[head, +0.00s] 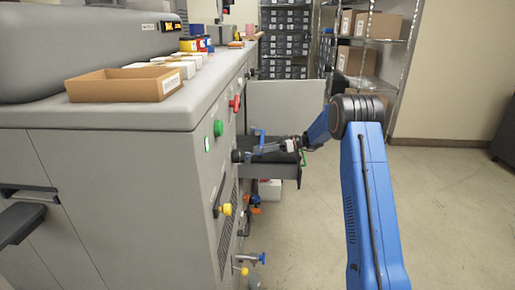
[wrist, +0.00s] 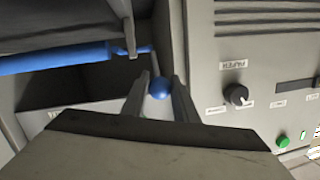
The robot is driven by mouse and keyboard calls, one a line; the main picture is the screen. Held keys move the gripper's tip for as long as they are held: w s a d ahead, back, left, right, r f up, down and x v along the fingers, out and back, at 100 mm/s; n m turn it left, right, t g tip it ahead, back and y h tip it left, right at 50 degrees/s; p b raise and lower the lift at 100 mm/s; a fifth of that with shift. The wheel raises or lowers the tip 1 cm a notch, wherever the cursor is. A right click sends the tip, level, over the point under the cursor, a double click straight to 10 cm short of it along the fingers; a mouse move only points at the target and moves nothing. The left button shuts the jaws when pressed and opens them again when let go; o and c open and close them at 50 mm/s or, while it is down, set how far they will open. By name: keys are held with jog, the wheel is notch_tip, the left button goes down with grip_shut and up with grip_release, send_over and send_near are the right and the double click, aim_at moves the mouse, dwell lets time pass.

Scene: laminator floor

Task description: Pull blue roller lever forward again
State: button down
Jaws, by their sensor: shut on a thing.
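The blue roller lever's round blue knob (wrist: 159,89) sits between the two fingertips of my gripper (wrist: 157,82) in the wrist view. The jaws are shut on it. A thin grey rod (wrist: 125,70) runs up behind the fingers, and a blue roller bar (wrist: 50,58) lies to the left. In the head view my gripper (head: 270,148) reaches left into the open bay on the machine's side. The blue knob cannot be made out there, being small and behind the gripper.
The grey machine (head: 105,165) fills the left side. A green button (head: 218,128), a red knob (head: 235,103) and a yellow knob (head: 227,209) stick out of its side. A black dial (wrist: 237,95) is right of my fingers. An open panel (head: 290,105) stands behind. The floor (head: 440,210) at right is clear.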

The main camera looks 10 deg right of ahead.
jog(key=shift+d+f, duration=0.3)
jog(key=shift+f, duration=0.4)
jog(key=c, duration=1.4)
grip_release()
jog(key=shift+f, duration=0.15)
jog(key=shift+c, duration=0.2)
jog(key=shift+d, duration=0.15)
jog(key=v, duration=1.7)
jog(key=shift+d, duration=0.15)
